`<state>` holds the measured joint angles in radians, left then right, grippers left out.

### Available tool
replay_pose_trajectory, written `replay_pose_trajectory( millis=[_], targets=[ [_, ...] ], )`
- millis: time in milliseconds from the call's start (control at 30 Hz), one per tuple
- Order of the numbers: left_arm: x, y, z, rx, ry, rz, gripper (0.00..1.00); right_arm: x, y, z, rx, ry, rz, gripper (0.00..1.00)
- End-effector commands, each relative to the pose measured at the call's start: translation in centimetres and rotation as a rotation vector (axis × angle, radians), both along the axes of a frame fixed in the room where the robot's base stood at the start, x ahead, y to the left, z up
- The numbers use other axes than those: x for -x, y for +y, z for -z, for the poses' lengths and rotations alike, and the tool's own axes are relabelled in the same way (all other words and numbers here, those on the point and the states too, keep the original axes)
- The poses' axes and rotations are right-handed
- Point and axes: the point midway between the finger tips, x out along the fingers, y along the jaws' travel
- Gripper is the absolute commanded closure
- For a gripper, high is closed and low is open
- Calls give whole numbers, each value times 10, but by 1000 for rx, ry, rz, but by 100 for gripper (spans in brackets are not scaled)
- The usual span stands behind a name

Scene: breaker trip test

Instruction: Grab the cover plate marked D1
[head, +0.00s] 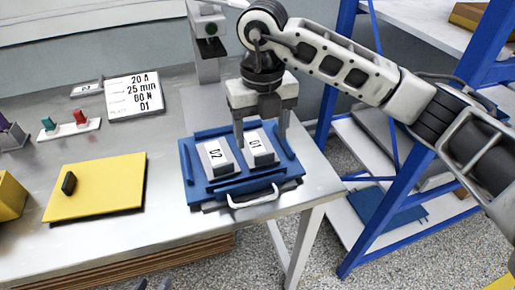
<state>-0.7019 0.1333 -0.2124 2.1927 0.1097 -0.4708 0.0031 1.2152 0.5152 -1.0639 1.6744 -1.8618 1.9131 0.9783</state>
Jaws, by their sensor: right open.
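The cover plate marked D1 (262,150) is a pale grey block on the right side of a blue tray (235,187). A similar cover plate marked D2 (214,160) sits to its left in the same tray. My right gripper (261,134) points down at the D1 plate's far end, with its fingers apart. One finger shows to the left of that end and one to the right; contact cannot be told.
The tray has a front handle (253,199) and sits near the metal table's right corner. A sign (134,96) reads 20 A, 25 mm, D1. A yellow plate (110,188) lies left. A blue-framed shelf (397,140) stands right; a grey post (207,60) stands behind.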

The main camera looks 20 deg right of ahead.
Motion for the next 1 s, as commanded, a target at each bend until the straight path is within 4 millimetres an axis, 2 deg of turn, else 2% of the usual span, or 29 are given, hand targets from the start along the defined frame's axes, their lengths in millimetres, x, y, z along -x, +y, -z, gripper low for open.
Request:
replay_pose_trajectory(
  millis=[167,433,733,767,900,933,1000],
  targets=[
    [0,0,-1,-2,-1,0,64,1,-2,12,1,2,-1,34],
    [-2,1,1,-12,3,1,64,2,-8,50,0,2,-2,34],
    [-3,1,1,-12,1,1,64,2,-8,57,-1,0,-2,34],
    [-3,1,1,-12,0,1,64,2,-8,57,-1,0,-2,36],
    [-3,1,0,-11,-2,0,64,2,-8,56,-1,0,-2,75],
    [-3,1,0,-10,-2,1,64,2,-8,56,-1,0,-2,82],
    [-3,1,-1,-10,-2,1,64,2,-8,56,-1,0,-2,82]
  ],
)
